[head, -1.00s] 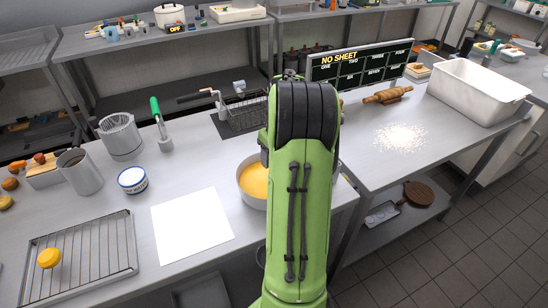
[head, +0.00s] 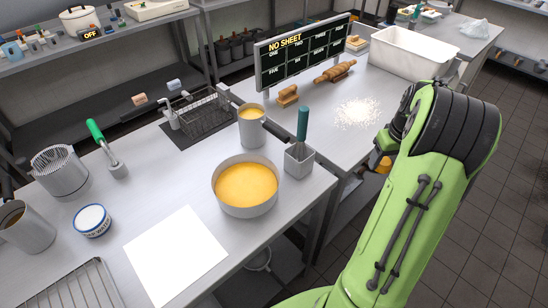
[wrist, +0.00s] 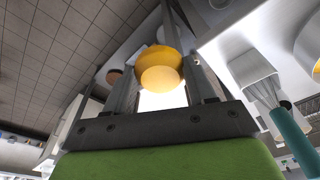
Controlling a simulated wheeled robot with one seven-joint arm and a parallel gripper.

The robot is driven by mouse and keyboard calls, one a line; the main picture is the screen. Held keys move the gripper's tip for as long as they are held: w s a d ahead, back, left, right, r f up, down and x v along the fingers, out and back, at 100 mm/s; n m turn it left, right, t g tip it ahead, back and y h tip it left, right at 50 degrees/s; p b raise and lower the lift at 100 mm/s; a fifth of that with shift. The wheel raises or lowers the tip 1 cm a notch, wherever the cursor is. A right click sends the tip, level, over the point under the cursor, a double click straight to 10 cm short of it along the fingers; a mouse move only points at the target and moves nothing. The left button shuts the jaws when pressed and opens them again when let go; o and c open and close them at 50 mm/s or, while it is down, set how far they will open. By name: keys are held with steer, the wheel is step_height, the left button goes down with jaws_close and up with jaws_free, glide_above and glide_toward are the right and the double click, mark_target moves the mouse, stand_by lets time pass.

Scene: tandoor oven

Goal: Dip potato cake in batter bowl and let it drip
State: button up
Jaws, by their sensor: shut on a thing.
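The batter bowl (head: 246,203) is round and grey, with yellow-orange batter inside, near the front of the counter in the head view. My gripper (head: 381,158) is to the right of the bowl, well apart from it, beyond the counter's edge in the picture. It is shut on a yellow-orange potato cake (head: 385,166), partly hidden by my arm in the head view. In the wrist view the potato cake (wrist: 160,72) sits between the two fingers. I cannot tell from these frames whether batter coats it.
A tall metal pot (head: 251,130) and a square metal holder (head: 299,162) with a teal-handled tool stand right behind the bowl. A white sheet (head: 176,255) lies front left, beside a wire rack (head: 80,288). The sign board (head: 305,52) stands behind.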

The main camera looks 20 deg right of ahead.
mark_target(385, 160)
steer(key=shift+s+d, duration=0.25)
steer(key=shift+s, duration=0.05)
step_height(385, 160, up, 4)
steer(key=p, duration=0.3)
steer(key=shift+w+r+p, duration=0.1)
steer(key=shift+r+p, duration=0.05)
steer(key=shift+p, duration=0.25)
